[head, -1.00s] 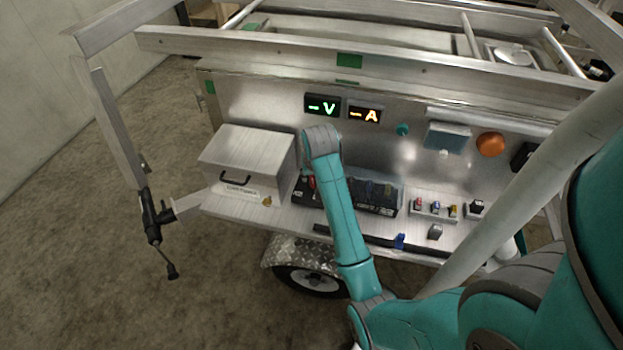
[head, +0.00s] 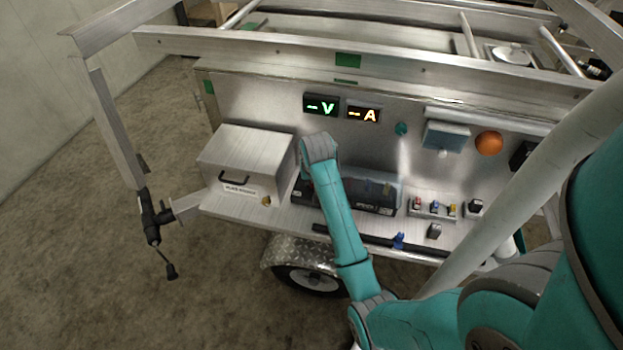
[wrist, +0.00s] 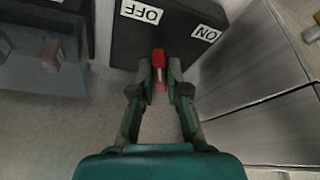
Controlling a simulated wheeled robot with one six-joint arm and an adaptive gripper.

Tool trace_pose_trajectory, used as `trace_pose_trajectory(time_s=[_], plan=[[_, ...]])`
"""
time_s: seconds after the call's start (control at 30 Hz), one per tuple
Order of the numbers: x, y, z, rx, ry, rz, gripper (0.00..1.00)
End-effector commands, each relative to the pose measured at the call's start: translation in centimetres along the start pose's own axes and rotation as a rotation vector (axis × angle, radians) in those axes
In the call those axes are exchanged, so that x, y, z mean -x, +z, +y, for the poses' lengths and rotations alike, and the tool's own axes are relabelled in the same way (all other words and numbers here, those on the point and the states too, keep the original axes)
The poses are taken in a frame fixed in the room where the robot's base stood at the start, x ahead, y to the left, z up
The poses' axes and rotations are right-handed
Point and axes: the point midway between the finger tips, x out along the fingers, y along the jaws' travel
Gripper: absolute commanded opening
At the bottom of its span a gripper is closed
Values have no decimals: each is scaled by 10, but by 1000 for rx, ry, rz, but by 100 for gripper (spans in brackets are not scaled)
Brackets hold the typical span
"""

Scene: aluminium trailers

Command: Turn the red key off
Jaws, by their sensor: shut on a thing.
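The red key (wrist: 158,58) shows in the wrist view on a black switch box (wrist: 182,52). The box bears a white OFF label (wrist: 141,11) and a white ON label (wrist: 203,33), both upside down in this view. My gripper (wrist: 160,76) is shut on the red key, one finger on each side of it. In the head view my arm hides the key and my gripper. How far the key is turned is hard to tell.
A metal box with a black handle (head: 241,163) stands left of my arm on the trailer shelf. A clear-covered black unit (head: 378,194) lies to the right, then small coloured switches (head: 433,208). Lit V and A displays (head: 343,110) are on the panel behind.

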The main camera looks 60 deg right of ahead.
Motion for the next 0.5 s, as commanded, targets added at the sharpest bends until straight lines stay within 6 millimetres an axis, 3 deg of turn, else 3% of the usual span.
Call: trace_pose_trajectory(time_s=[0.17,0.5], plan=[[0,0,1,34,-14,-1,0],[0,-1,6,291,-121,-1,0]])
